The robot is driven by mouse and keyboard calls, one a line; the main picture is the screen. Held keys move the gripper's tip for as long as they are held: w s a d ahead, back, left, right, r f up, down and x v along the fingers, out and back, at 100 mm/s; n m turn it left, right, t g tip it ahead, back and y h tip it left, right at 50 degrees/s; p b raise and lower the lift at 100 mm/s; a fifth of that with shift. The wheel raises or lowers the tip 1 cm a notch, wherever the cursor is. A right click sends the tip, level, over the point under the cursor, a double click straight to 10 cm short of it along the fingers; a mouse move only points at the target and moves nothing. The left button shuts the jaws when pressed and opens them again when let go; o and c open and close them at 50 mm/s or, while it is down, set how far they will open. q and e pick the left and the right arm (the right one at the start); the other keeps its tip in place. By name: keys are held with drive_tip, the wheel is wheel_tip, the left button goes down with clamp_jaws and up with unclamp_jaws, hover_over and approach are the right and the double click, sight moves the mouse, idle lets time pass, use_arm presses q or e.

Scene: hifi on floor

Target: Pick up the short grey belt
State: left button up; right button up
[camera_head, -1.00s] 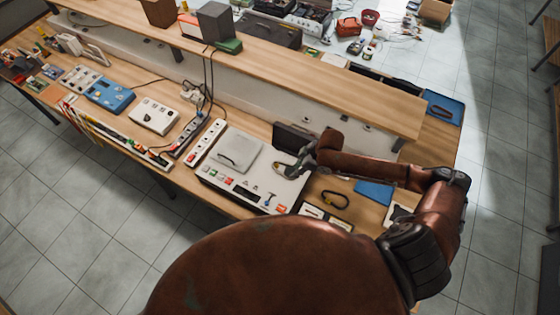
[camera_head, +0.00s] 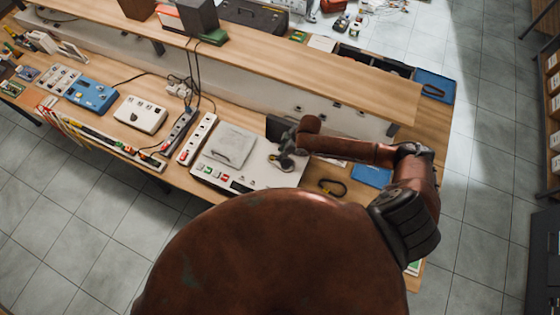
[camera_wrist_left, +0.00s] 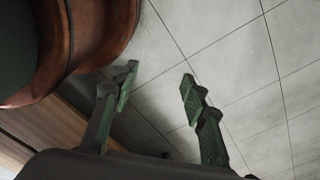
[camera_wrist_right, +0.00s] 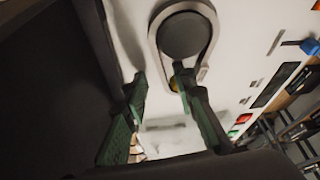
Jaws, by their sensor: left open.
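A grey loop, which looks like the short grey belt (camera_wrist_right: 213,27), lies around a dark round disc (camera_wrist_right: 181,36) on the white device (camera_head: 205,170). My right gripper (camera_head: 285,162) hangs over the right part of this device. In the right wrist view its green-padded fingers (camera_wrist_right: 160,82) are apart with nothing clearly between them. One fingertip overlaps the loop's lower end in the picture; I cannot tell whether it touches. In the head view the gripper mostly hides the loop. My left gripper (camera_wrist_left: 158,80) is open and empty above the tiled floor, seen only in its wrist view.
A dark loop (camera_head: 332,187) and a blue mat (camera_head: 371,175) lie right of the device. A dark upright panel (camera_head: 279,128) stands behind it. Power strips (camera_head: 197,138) and a white box (camera_head: 140,114) are to the left. A raised wooden shelf (camera_head: 300,75) runs behind.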

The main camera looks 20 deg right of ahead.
drive_tip(key=shift+s+f, duration=0.15)
drive_tip(key=shift+s, duration=0.05)
drive_tip(key=shift+w, duration=0.1)
drive_tip(key=shift+c, duration=1.2)
clamp_jaws()
use_arm(q)
drive_tip(key=shift+w, duration=0.7)
drive_tip(key=shift+w, duration=0.15)
